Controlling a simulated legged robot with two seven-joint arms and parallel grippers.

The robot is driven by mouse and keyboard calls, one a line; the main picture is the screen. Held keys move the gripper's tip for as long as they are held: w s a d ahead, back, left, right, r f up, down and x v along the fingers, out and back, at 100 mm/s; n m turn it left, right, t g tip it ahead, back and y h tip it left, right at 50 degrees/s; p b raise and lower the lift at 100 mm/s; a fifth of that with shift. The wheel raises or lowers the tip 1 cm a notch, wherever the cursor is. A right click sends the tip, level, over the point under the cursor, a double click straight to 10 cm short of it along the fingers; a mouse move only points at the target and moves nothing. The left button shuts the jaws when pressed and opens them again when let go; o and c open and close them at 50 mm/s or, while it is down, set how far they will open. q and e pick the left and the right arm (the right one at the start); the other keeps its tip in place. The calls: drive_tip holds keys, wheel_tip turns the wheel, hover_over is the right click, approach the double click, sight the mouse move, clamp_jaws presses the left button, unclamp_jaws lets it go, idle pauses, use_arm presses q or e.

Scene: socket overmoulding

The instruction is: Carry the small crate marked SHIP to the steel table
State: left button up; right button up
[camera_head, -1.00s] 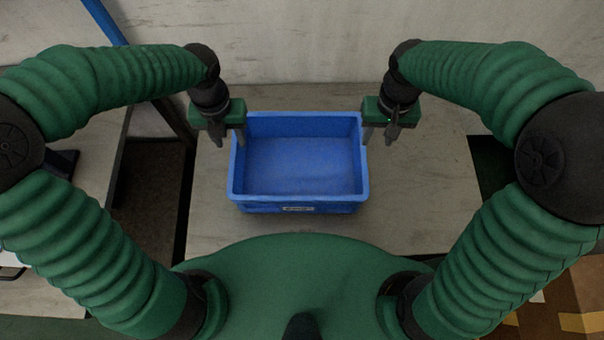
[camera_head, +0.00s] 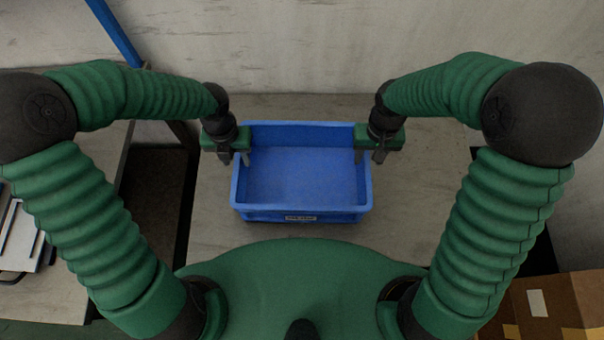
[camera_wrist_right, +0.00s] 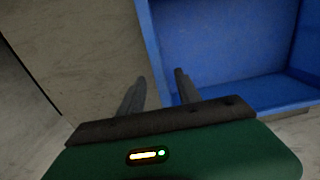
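The small blue crate (camera_head: 254,209) stands empty and upright on a pale grey worktop (camera_head: 430,200). Its front wall carries a small label (camera_head: 300,218) too small to read. My left gripper (camera_head: 234,157) is at the crate's left wall, fingers apart, seemingly one on each side of the rim. My right gripper (camera_head: 369,156) is at the right wall. In the right wrist view, its fingers (camera_wrist_right: 160,92) stand apart with the crate's wall (camera_wrist_right: 157,45) between them and visible gaps. I cannot tell which surface is the steel table.
Another table (camera_head: 85,205) stands on the left, past a dark gap, with a metallic item (camera_head: 20,238) on it. A cardboard box (camera_head: 545,303) is at the lower right. A wall (camera_head: 310,50) rises behind the worktop. The worktop is bare around the crate.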

sight(241, 171)
use_arm(q)
wheel_tip(241, 171, down, 8)
drive_tip(key=shift+f, duration=0.2)
use_arm(e)
wheel_tip(241, 171, down, 8)
drive_tip(key=shift+f, duration=0.2)
use_arm(q)
drive_tip(key=shift+c, duration=0.3)
use_arm(e)
drive_tip(key=shift+c, duration=0.3)
use_arm(q)
clamp_jaws()
use_arm(e)
clamp_jaws()
